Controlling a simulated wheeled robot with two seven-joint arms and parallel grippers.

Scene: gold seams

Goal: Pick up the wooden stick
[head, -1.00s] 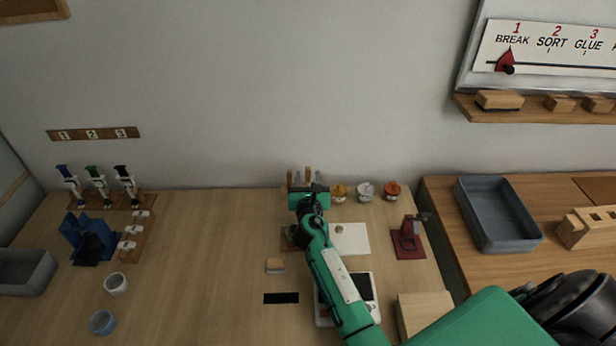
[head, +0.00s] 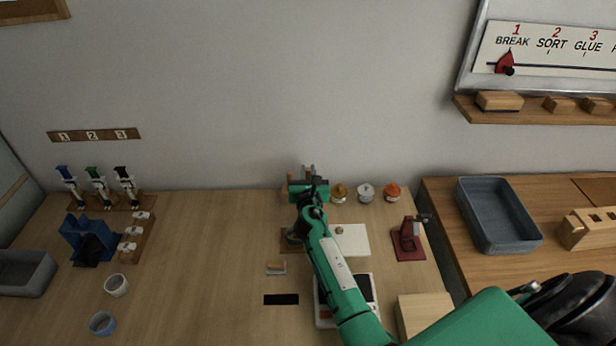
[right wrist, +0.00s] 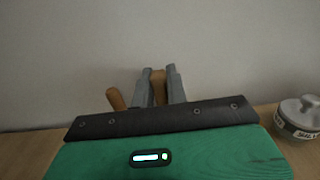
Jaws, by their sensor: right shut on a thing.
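My right gripper (head: 309,174) is at the back of the wooden table, close to the wall, at the holder with upright sticks. In the right wrist view its two grey fingers (right wrist: 160,84) are closed around a wooden stick (right wrist: 159,88), whose rounded top shows between them. Another wooden handle (right wrist: 116,99) leans just left of the fingers. The lower part of the held stick and most of the holder are hidden behind my gripper. My left gripper is not in view.
Small lidded jars (head: 366,193) stand right of my gripper; one silver jar (right wrist: 301,117) shows in the wrist view. A white pad (head: 352,240), a dark red stand (head: 408,240) and a scale (head: 324,315) are near my arm.

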